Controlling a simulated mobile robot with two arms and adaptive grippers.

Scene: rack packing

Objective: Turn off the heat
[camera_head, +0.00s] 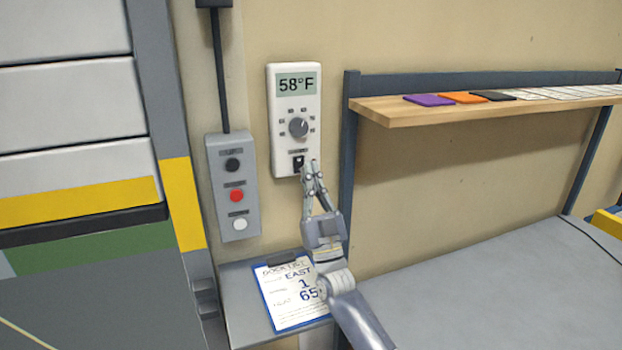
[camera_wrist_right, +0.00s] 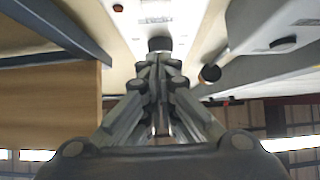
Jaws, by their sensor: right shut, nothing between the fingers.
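A white thermostat (camera_head: 283,145) hangs on the beige wall. Its display (camera_head: 296,85) reads 58°F, and a grey round dial (camera_head: 298,127) sits below. A small black switch (camera_head: 298,162) is at the thermostat's bottom, with a label above it. My right gripper (camera_head: 309,168) is shut and empty, its fingertips at the thermostat's lower right edge, close beside the switch. I cannot tell whether they touch it. In the right wrist view the closed fingers (camera_wrist_right: 156,62) point at a dark knob-like part (camera_wrist_right: 160,44) on a pale surface. My left gripper is not in view.
A grey button box (camera_head: 220,200) with black, red and white buttons is left of the thermostat. A clipboard (camera_head: 268,301) lies on a small grey ledge below. A wooden shelf (camera_head: 400,117) with coloured flat items and a grey table (camera_head: 480,290) are at right.

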